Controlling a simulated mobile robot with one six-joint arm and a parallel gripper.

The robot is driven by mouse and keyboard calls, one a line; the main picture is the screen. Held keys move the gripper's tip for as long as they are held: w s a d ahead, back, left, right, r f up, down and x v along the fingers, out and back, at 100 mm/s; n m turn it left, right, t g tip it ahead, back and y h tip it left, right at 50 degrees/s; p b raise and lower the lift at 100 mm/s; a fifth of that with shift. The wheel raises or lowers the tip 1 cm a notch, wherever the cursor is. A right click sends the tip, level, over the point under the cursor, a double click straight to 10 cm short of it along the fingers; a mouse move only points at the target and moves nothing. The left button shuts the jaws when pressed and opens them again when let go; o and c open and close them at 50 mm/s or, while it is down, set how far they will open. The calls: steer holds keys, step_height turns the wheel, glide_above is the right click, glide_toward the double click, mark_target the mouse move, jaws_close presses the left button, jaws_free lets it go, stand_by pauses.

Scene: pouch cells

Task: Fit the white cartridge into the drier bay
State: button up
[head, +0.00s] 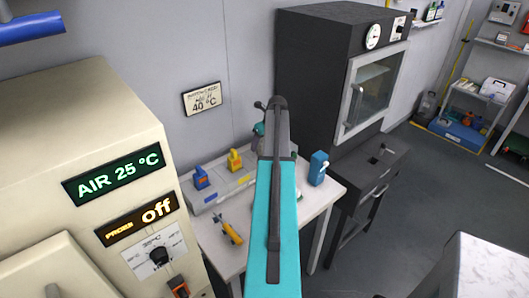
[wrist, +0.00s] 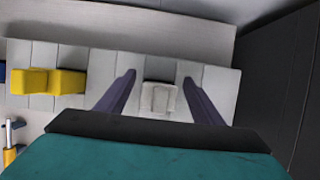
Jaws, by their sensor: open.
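The white cartridge (wrist: 158,97) stands in a pale grey rack (wrist: 215,80) in the wrist view. My gripper (wrist: 158,78) is open above the rack, one dark finger on each side of the cartridge, with a visible gap on both sides. In the head view my teal arm covers the cartridge and most of the gripper. A yellow cartridge (wrist: 48,82) stands left of it in the rack. In the head view the yellow cartridge (head: 235,161) and a blue cartridge (head: 201,178) show on the rack. I cannot tell which part is the drier bay.
A beige cabinet (head: 80,130) reading "AIR 25 °C" and "PROBE off" stands at left. A black oven with a glass door (head: 370,90) stands behind the table (head: 208,235) at right. A blue object (head: 318,168) and a yellow-handled tool (head: 231,232) are on the table.

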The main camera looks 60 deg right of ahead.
steer(key=c, duration=1.5)
steer(key=shift+r, duration=0.2)
steer(key=shift+r+b, duration=1.65)
steer(key=shift+r, duration=3.2)
